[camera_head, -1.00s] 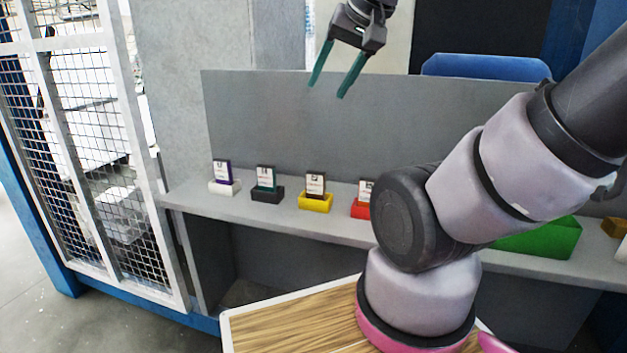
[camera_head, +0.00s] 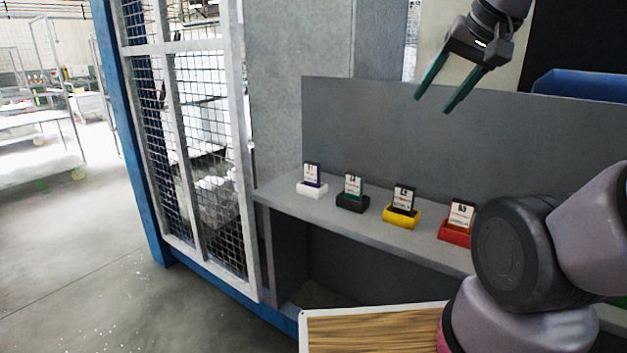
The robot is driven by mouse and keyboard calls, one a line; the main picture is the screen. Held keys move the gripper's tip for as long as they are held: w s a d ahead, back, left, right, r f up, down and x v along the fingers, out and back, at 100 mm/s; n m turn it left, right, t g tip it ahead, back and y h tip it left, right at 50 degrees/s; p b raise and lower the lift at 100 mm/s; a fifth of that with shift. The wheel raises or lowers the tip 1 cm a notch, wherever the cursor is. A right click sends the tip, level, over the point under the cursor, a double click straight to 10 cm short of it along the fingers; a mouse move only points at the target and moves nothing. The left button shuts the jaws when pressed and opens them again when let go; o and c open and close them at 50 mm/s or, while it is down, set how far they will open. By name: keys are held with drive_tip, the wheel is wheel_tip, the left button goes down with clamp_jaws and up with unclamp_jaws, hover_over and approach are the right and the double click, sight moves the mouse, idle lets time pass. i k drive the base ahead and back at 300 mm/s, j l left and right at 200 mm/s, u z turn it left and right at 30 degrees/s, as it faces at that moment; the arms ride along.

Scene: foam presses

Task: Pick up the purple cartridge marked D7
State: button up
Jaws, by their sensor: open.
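A purple cartridge (camera_head: 311,175) with a white label stands upright in a white holder (camera_head: 311,190) at the left end of the grey shelf. The marking on its label is too small to read. My gripper (camera_head: 430,103) is open and empty, its two green fingers pointing down and to the left. It is raised above the shelf, in front of the grey back panel, up and to the right of the purple cartridge and well apart from it.
To the right of it stand a teal cartridge in a black holder (camera_head: 352,204), a dark one in a yellow holder (camera_head: 401,217) and one in a red holder (camera_head: 455,234). A mesh fence (camera_head: 205,150) borders the shelf's left end. Open floor (camera_head: 80,270) lies far left.

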sight(312, 172)
drive_tip(key=i+j, duration=0.2)
drive_tip(key=j, duration=0.2)
drive_tip(key=i+j, duration=0.2)
drive_tip(key=j, duration=0.15)
drive_tip(key=i+j+z, duration=0.1)
drive_tip(key=j, duration=0.3)
drive_tip(key=i+j, duration=0.45)
drive_tip(key=j, duration=0.35)
drive_tip(key=z, duration=0.05)
